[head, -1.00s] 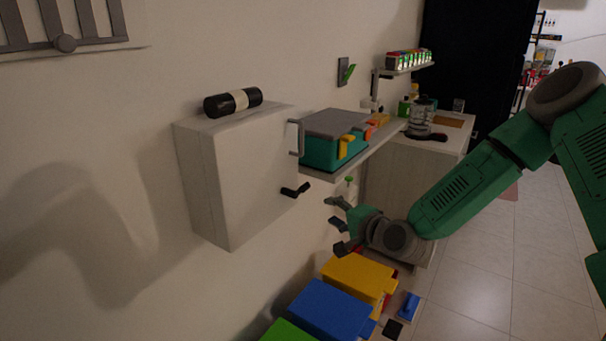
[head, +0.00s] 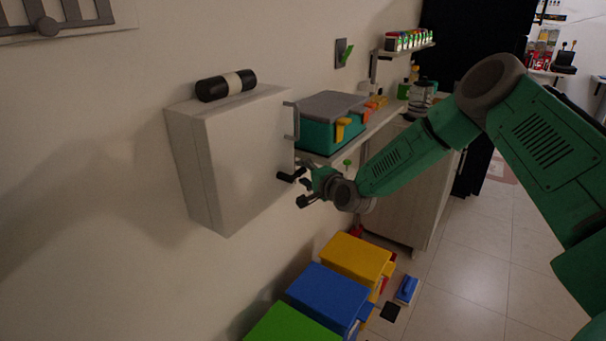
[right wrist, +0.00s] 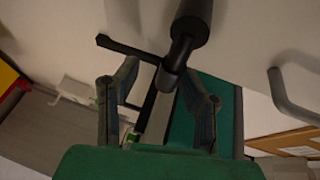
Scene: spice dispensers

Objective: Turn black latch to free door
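The black latch (head: 290,175) sticks out from the lower right of the door (head: 247,157) of a white wall cabinet. The door is shut, with a grey bar handle (head: 292,122) above the latch. My right gripper (head: 303,183) is open at the latch's right side. In the right wrist view the latch (right wrist: 176,55) shows large, with a thick knob and a thin arm pointing left. Its near end lies between the spread fingers of the right gripper (right wrist: 160,105); I cannot tell whether they touch it. My left gripper is not in view.
A black roll with a pale band (head: 226,85) lies on top of the cabinet. A teal toolbox (head: 331,122) stands on the shelf beside the door. Green, blue (head: 328,295) and yellow (head: 357,257) bins stand below.

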